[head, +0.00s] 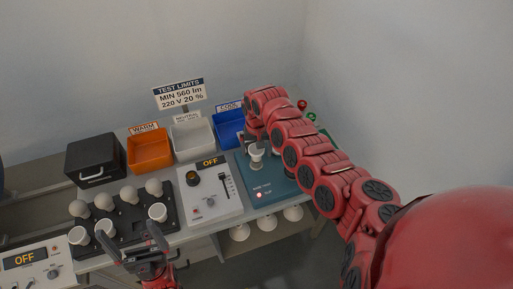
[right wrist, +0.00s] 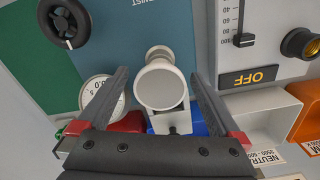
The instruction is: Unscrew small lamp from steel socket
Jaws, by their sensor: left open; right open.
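A small white lamp (head: 256,150) stands upright in a light metal-looking socket on the teal panel (head: 262,185). In the right wrist view the lamp's round white face (right wrist: 162,86) lies between the fingers of my right gripper (right wrist: 158,74). That gripper is open, with a visible gap on each side of the lamp. In the head view my right gripper (head: 256,136) is above the lamp, partly hidden by its own arm. My left gripper (head: 137,250) is open and empty at the bench front, near the black bulb rack (head: 133,229).
Several bulbs and white lamps stand in the rack. A grey console (head: 222,207) with a brass and black socket (head: 193,178) reads OFF. Orange (head: 150,152), white (head: 192,138) and blue (head: 226,132) bins line the back.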

